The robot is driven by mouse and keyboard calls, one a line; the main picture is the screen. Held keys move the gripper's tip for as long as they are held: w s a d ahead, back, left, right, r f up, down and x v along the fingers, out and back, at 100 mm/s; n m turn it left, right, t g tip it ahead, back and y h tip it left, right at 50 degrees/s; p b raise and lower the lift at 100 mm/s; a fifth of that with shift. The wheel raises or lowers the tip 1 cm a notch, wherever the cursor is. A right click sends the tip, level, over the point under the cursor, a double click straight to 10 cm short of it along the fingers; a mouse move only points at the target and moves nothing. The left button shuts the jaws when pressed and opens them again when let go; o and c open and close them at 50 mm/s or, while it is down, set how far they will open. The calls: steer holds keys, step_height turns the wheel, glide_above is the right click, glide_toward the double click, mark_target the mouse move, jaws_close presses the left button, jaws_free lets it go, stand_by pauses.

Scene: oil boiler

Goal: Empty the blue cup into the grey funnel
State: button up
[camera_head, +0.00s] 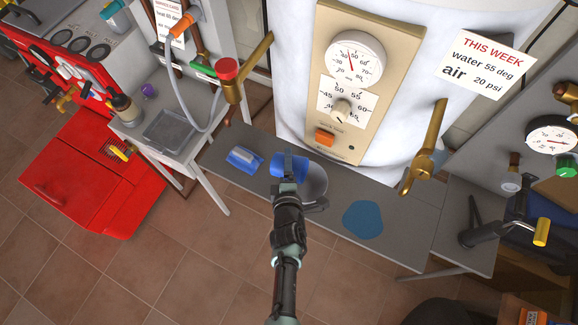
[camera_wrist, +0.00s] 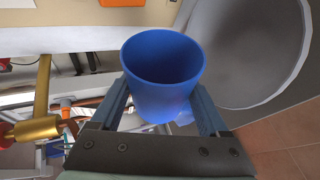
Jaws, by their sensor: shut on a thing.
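The blue cup (camera_head: 279,168) is between the fingers of my gripper (camera_head: 291,172), above the grey bench. In the wrist view the cup (camera_wrist: 165,92) has a finger on each side, and its open mouth is visible with a dark blue inside. I cannot make out any contents. The grey funnel (camera_head: 316,183) is just right of the cup in the head view, partly hidden by my gripper. In the wrist view the wide funnel bowl (camera_wrist: 250,60) is at the upper right, beside the cup. No stream from the cup shows.
The grey bench (camera_head: 325,218) bears a blue-and-white item (camera_head: 244,158) on the left and a flat blue patch (camera_head: 363,220) on the right. The white boiler (camera_head: 290,80) stands behind. Brass levers (camera_head: 428,145) and (camera_head: 240,75) jut out on both sides.

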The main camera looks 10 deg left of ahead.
steer(key=shift+a+r+n+g+h+b, duration=0.2)
steer(key=shift+n+h+b, duration=0.2)
steer(key=shift+b, duration=0.15)
steer(key=shift+a+r+n+g+h+b, duration=0.1)
steer(key=shift+n+g+h+b, duration=0.1)
steer(key=shift+n+h+b, duration=0.3)
steer(key=shift+f+b, duration=0.1)
steer(key=shift+b, duration=0.5)
steer(key=shift+b, duration=0.7)
steer(key=shift+w+r+n+h+b, duration=0.1)
steer(key=shift+r+n+h+b, duration=0.2)
steer(key=shift+n+h+b, duration=0.25)
steer(key=shift+b, duration=0.35)
